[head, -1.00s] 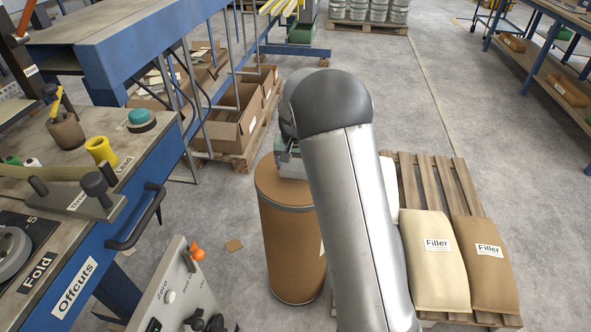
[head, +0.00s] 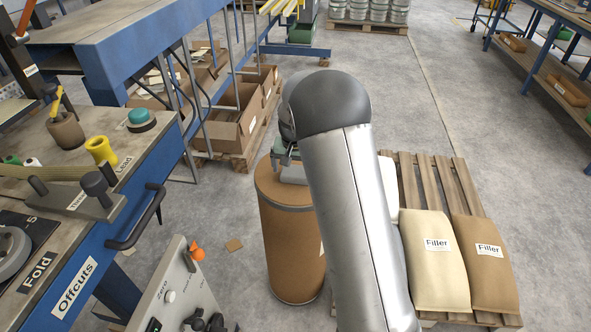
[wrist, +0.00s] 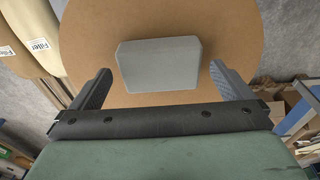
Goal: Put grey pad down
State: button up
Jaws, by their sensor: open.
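The grey pad (wrist: 160,64) lies flat on the round brown top of the fibre drum (wrist: 110,30) in the wrist view. My gripper (wrist: 163,82) is open, with one finger on each side of the pad and a visible gap to each. The pad looks clear of both fingers. In the head view the brown drum (head: 290,245) stands upright on the floor, and a small pale part of the pad or gripper shows on its top, mostly hidden behind my arm.
A pallet (head: 447,178) with filler sacks (head: 434,262) stands right of the drum. The workbench (head: 75,235) with blue edge is at the left. Cardboard boxes (head: 232,125) sit on a pallet behind. Floor between bench and drum is mostly clear.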

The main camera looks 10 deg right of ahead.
aim_at(294, 176)
notch_tip(294, 176, up, 11)
jog(key=s, duration=0.2)
jog(key=s+f+n+g, duration=0.15)
jog(key=s+n, duration=0.25)
jog(key=s, duration=3.2)
notch_tip(294, 176, up, 8)
jog(key=p, duration=0.7)
jog(key=shift+w+a+n+y, duration=0.25)
jog(key=shift+a+n+y, duration=0.05)
jog(key=shift+a+y, duration=0.15)
jog(key=c, duration=0.4)
jog(key=shift+c, duration=0.2)
